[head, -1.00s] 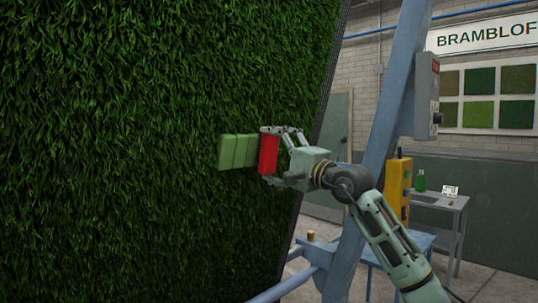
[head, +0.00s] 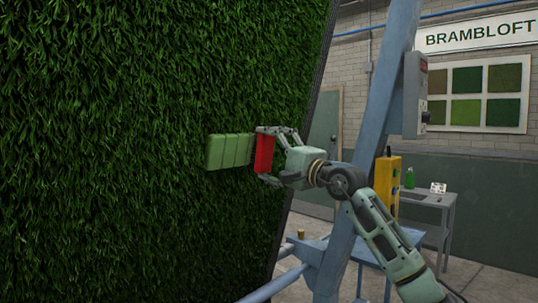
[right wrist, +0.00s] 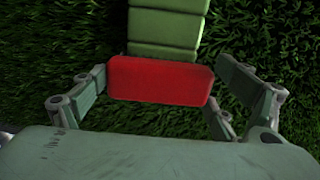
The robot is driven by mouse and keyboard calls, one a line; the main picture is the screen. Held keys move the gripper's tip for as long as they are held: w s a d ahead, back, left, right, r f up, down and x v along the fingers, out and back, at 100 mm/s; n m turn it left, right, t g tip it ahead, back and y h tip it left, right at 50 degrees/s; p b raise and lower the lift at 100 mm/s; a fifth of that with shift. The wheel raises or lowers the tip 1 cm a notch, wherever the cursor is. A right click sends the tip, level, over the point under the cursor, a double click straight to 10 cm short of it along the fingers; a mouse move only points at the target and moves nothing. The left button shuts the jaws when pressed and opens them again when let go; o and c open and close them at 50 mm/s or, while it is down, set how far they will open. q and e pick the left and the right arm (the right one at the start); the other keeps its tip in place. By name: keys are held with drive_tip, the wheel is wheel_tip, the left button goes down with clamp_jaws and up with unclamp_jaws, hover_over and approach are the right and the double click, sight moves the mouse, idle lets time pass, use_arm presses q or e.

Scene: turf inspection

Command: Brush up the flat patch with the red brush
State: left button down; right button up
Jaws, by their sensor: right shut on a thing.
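The red brush (head: 264,155) is a red block held between the fingers of my right gripper (head: 268,155), at the face of the tall dark green turf. In the right wrist view, the brush (right wrist: 160,81) lies between the two fingers of the gripper (right wrist: 160,88). Whether the bristles touch the turf is hidden. My left gripper is not in view.
The turf panel (head: 120,220) fills the left side and ends at a dark slanted edge. A blue frame post (head: 358,130) stands right of it, behind my right arm. A yellow control box (head: 386,187) and a grey table (head: 425,197) stand farther right.

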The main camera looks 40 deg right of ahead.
drive_tip(key=shift+s+a, duration=0.1)
drive_tip(key=shift+a, duration=1.55)
drive_tip(key=shift+s+a+b, duration=0.15)
drive_tip(key=shift+a+b, duration=0.2)
drive_tip(key=shift+a, duration=1.15)
drive_tip(key=shift+s+a+b, duration=0.1)
drive_tip(key=shift+a+b, duration=0.25)
drive_tip(key=shift+a, duration=1.15)
drive_tip(key=shift+a, duration=0.15)
drive_tip(key=shift+s+a+b, duration=0.15)
drive_tip(key=shift+a+b, duration=0.05)
drive_tip(key=shift+a, duration=1.2)
drive_tip(key=shift+s+a+b, duration=0.1)
drive_tip(key=shift+a+b, duration=0.05)
drive_tip(key=shift+a, duration=1.25)
drive_tip(key=shift+w+d, duration=0.1)
drive_tip(key=shift+d, duration=1.05)
